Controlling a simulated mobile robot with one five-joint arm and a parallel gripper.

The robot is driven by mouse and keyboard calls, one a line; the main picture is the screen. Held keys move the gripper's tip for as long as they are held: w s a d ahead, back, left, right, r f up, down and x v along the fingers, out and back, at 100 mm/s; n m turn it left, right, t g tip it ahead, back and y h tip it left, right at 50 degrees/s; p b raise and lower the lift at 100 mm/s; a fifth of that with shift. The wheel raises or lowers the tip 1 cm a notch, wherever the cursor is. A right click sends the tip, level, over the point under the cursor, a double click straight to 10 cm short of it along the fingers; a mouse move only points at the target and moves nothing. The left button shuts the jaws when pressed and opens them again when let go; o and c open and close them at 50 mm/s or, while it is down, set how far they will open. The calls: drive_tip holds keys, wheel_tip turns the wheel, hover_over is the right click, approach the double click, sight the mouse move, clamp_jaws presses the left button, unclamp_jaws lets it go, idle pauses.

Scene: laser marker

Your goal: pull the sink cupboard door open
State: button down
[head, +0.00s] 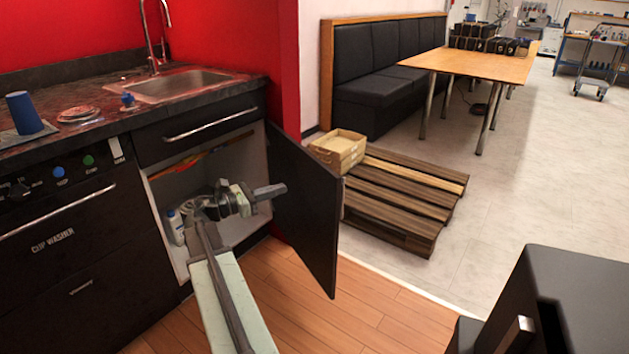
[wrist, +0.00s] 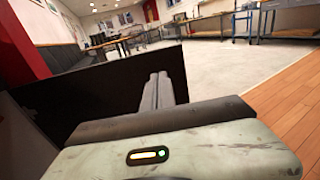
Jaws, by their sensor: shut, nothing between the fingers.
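The sink cupboard door (head: 305,215) is a dark panel, hinged at the right of the cupboard opening. It stands swung well open, out over the floor. My gripper (head: 278,190) is in front of the cupboard opening, fingers pointing right towards the door's inner face. In the wrist view the gripper (wrist: 158,90) has its fingers together, with nothing between them, and the dark door (wrist: 90,95) fills the view behind and left of them. I cannot tell whether the fingertips touch the door. The door's handle is hidden.
The open cupboard (head: 205,170) shows a pale interior with a white bottle (head: 175,227). A drawer with a bar handle (head: 212,124) is above it. A pallet (head: 400,195) with a cardboard box (head: 338,148) lies beyond the door. Wooden floor (head: 320,300) in front is clear.

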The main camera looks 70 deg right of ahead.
sight(326, 175)
drive_tip(key=x, duration=1.4)
drive_tip(key=shift+f, duration=0.1)
drive_tip(key=shift+a, duration=0.1)
